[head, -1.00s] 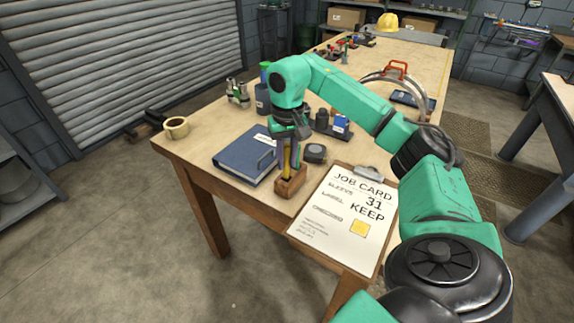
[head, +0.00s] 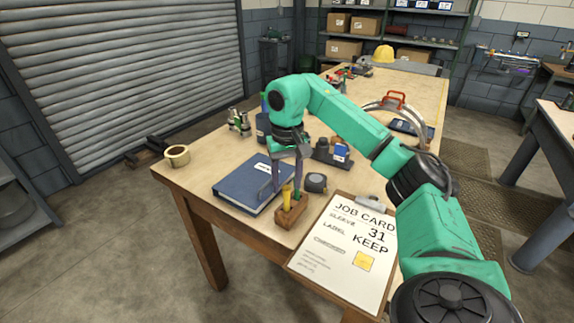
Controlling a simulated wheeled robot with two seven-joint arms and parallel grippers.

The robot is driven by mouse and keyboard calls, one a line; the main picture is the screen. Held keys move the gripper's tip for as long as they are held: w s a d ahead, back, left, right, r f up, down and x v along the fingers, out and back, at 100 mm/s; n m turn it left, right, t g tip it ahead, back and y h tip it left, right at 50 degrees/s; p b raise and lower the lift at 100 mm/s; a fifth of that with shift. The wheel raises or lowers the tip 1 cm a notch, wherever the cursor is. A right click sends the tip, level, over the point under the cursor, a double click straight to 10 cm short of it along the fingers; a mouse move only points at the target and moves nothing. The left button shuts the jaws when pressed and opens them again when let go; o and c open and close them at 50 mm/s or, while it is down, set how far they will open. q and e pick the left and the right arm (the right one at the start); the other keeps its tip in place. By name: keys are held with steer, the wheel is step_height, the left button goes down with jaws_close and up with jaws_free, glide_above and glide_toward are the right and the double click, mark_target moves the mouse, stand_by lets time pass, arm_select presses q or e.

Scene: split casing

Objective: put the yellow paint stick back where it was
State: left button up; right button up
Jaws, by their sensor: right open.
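The yellow paint stick (head: 287,198) stands upright in the small wooden block (head: 291,217) near the front edge of the bench. Its lower end is hidden inside the block. My right gripper (head: 287,182) points down just above the block, with its fingers spread apart. The fingertips are around the stick's top or a little behind it; I cannot tell which. I see no finger pressed on the stick. My left gripper is not in view.
A blue binder (head: 245,188) lies left of the block. A tape measure (head: 316,182) is close behind it on the right. A clipboard with a job card (head: 335,265) lies to the right. A tape roll (head: 177,155) sits at the left corner.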

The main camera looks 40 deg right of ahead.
step_height(320, 180, up, 7)
steer(key=p, duration=0.3)
steer(key=shift+s+r, duration=0.1)
steer(key=shift+r, duration=0.1)
steer(key=shift+f, duration=0.1)
